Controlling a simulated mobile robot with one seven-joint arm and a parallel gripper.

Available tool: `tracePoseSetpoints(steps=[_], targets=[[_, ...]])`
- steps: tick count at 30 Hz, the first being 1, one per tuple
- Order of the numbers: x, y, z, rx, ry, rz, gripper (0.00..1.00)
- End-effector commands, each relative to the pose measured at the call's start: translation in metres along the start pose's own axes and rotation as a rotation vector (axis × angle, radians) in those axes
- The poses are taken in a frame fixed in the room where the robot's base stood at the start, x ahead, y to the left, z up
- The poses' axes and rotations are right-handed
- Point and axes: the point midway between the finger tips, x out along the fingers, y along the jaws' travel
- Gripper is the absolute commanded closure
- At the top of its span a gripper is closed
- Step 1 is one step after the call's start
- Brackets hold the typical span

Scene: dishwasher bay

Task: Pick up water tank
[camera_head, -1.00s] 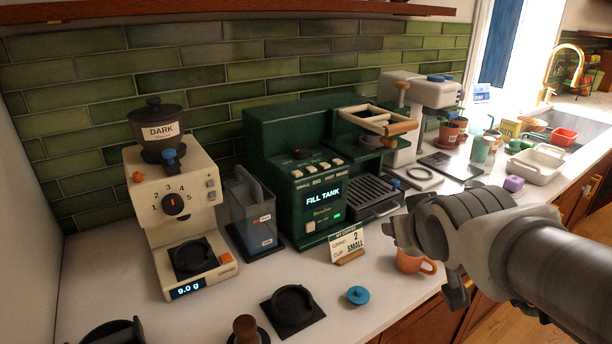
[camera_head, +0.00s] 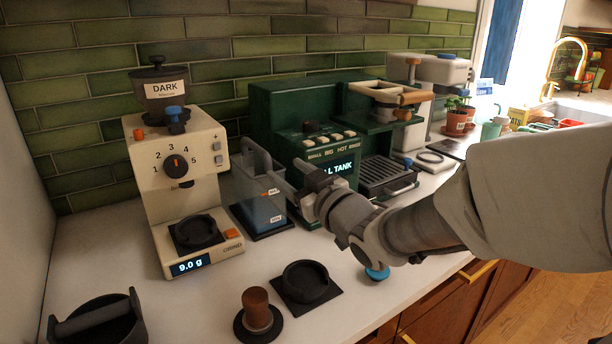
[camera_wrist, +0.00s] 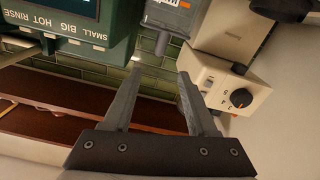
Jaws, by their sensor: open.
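The water tank (camera_head: 262,212) is a clear grey container with a grey handle, orange marks and bluish water low inside. It stands upright on a dark base between the grinder and the green coffee machine (camera_head: 290,115). In the wrist view the tank (camera_wrist: 166,18) shows upside down at the top, beyond the fingertips. My gripper (camera_head: 288,185) is open and empty, with its fingers pointing at the tank's right front. The wrist view also shows the gripper (camera_wrist: 159,75) with a gap between its fingers. My arm hides part of the machine's front, whose display partly reads "TANK".
The cream grinder (camera_head: 180,190) stands close left of the tank. A black mat (camera_head: 305,287), a tamper (camera_head: 257,312), a knock box (camera_head: 100,325) and a blue lid (camera_head: 377,273) lie along the counter front. Some bare counter shows before the tank.

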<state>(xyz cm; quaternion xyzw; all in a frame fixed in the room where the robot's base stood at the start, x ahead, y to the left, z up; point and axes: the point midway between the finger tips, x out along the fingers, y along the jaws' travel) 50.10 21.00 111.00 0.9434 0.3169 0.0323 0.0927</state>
Motion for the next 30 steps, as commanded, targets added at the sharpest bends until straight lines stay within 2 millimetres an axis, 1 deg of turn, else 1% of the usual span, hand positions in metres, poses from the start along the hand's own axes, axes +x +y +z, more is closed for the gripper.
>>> tracePoseSetpoints(steps=[9,15,18,23,25,30], targets=[[0.063,-0.001,0.002,0.002,-0.001,-0.001,0.42],[0.097,0.0,0.001,0.001,-0.001,0.0,0.42],[0.107,0.0,0.001,0.0,-0.002,0.0,0.42],[0.114,0.0,0.001,0.001,-0.002,0.0,0.42],[0.12,0.0,0.002,0.001,-0.001,0.001,0.42],[0.143,0.001,0.005,0.002,-0.002,0.001,0.42]])
